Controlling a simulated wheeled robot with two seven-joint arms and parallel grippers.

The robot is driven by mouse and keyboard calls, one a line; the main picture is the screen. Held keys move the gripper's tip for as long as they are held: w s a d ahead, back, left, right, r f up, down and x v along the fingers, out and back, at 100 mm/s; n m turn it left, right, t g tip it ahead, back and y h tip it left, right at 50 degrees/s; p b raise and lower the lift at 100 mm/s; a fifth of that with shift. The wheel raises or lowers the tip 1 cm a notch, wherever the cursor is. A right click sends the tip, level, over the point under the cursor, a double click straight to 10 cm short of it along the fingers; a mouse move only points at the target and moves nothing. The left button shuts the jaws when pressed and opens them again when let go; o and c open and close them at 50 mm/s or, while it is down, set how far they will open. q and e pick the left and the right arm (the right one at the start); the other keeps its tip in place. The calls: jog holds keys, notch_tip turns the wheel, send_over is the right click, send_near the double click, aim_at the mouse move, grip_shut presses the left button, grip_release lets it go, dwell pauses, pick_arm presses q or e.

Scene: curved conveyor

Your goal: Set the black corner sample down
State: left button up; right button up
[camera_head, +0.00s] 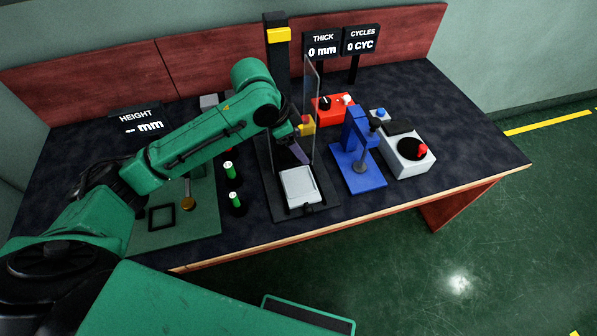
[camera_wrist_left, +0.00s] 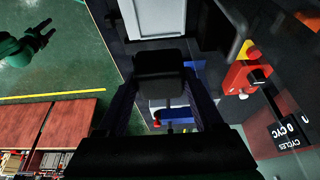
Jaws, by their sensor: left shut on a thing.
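The black corner sample (camera_wrist_left: 160,70) is a dark block between the fingers of my left gripper in the left wrist view. In the head view my left gripper (camera_head: 300,152) reaches down over the black stand, behind the pale plate (camera_head: 300,187). The gripper is shut on the sample; I cannot make the sample out in the head view. The pale plate also shows at the top of the left wrist view (camera_wrist_left: 160,16), beyond the sample. My right gripper (camera_wrist_left: 42,34) shows small at the upper left of the left wrist view, its fingers apart and empty.
A clear upright panel (camera_head: 313,105) stands right beside my left gripper.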

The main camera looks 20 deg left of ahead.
pick_arm(q)
jog(key=f, duration=1.2)
jog(key=shift+w+a+f, duration=0.1)
jog(key=shift+w+f, duration=0.05)
jog(key=shift+w, duration=0.05)
jog(key=shift+f, duration=0.25)
jog(key=shift+w+f, duration=0.1)
jog(key=shift+f, duration=0.05)
pick_arm(e)
jog(key=shift+w+r, duration=0.2)
jog(key=shift+w, duration=0.15)
pick_arm(q)
jog(key=o, duration=1.4)
jog(key=shift+c, duration=0.2)
pick_arm(e)
jog(key=shift+s, duration=0.1)
pick_arm(q)
jog(key=v, duration=1.2)
